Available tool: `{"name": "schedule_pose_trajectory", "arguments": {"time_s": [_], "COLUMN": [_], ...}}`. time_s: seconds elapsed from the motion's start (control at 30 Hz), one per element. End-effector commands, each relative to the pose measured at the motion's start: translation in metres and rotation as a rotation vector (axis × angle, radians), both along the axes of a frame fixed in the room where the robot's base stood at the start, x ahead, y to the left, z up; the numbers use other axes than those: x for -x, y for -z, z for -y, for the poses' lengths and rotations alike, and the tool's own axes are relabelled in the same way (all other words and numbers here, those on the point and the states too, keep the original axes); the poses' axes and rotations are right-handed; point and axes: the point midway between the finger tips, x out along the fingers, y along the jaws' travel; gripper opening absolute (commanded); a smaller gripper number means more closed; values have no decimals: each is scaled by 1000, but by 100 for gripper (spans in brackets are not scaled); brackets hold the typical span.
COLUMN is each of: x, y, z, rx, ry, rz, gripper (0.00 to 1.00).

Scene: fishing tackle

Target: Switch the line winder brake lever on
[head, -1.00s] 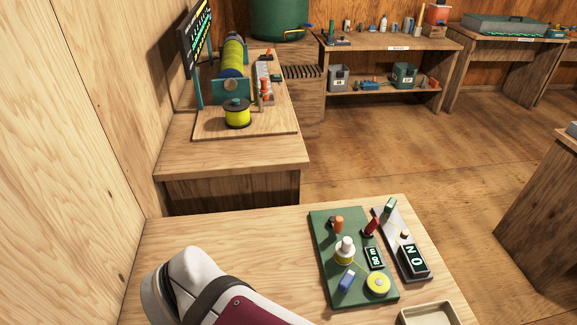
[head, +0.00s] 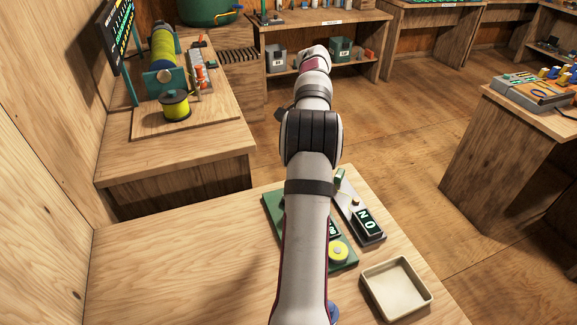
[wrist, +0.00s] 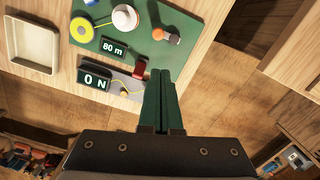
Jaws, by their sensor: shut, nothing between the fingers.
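A green board (wrist: 190,30) lies on the table, with an 80 m display (wrist: 114,48) and a red lever (wrist: 140,68) on its near side in the wrist view. Beside it a grey strip carries an ON display (wrist: 95,79); it also shows in the head view (head: 368,223). I cannot tell for sure which part is the brake lever. My gripper (wrist: 162,74) is shut and empty, its green fingertips just right of the red lever in the picture; contact cannot be told. In the head view my arm hides the gripper, the red lever and much of the board.
An orange-topped peg (wrist: 166,36), a white knob (wrist: 124,17) and a yellow spool (wrist: 82,30) stand on the board. An empty beige tray (head: 397,287) sits beside it. The table's left part is clear. A bench with a winder and a yellow-green spool (head: 175,105) stands behind.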

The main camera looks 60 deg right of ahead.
Motion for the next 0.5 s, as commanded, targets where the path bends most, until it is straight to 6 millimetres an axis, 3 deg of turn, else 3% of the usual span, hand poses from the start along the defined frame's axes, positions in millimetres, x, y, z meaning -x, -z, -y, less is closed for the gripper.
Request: {"name": "schedule_pose_trajectory", "arguments": {"time_s": [0.03,0.1,0.2,0.33,0.5], "x": [26,59,93,113,114], "y": [14,30,46,55,56], "z": [21,43,61,70,70], "rx": [-2,0,1,5,5], "ry": [76,165,254,302,306], "rz": [-6,-12,-18,-21,-21], "gripper": [0,0,0,0,0]}}
